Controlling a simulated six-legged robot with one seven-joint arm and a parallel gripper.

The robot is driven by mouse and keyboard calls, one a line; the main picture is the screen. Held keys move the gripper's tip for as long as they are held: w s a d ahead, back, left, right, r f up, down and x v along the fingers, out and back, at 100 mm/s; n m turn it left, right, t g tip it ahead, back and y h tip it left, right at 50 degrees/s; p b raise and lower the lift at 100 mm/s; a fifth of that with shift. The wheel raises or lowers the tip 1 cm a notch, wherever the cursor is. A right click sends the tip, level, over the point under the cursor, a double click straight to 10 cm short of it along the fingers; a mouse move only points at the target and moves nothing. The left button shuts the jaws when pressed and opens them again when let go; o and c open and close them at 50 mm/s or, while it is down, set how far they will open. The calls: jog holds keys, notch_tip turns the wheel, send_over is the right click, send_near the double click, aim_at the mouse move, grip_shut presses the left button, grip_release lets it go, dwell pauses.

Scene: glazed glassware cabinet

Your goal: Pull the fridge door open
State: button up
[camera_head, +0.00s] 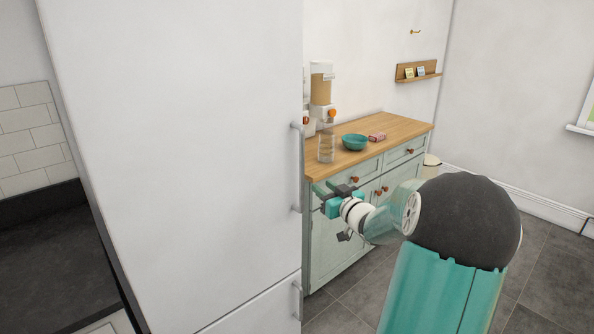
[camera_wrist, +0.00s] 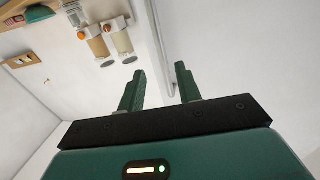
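The tall white fridge door (camera_head: 190,150) fills the left and middle of the head view and looks shut. Its slim vertical handle (camera_head: 297,165) runs along the door's right edge. My gripper (camera_head: 319,196) is just right of the handle's lower end in the head view. In the wrist view my gripper (camera_wrist: 160,72) is open, its two green fingers apart and empty. The handle (camera_wrist: 162,50) shows there as a pale bar crossing the gap between the fingertips. It appears to lie beyond the tips; I see no contact.
A lower fridge door with its own handle (camera_head: 297,299) sits below. Grey floor (camera_head: 545,290) is clear at right.

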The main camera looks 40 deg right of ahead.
aim_at(303, 172)
jog(key=w, duration=0.4)
jog(key=w+d, duration=0.1)
jog(key=w, duration=0.3)
jog(key=w+d, duration=0.1)
jog(key=w, duration=0.4)
jog(key=shift+d+f, duration=0.1)
jog(key=shift+f, duration=0.1)
jog(key=shift+c, duration=0.4)
grip_shut()
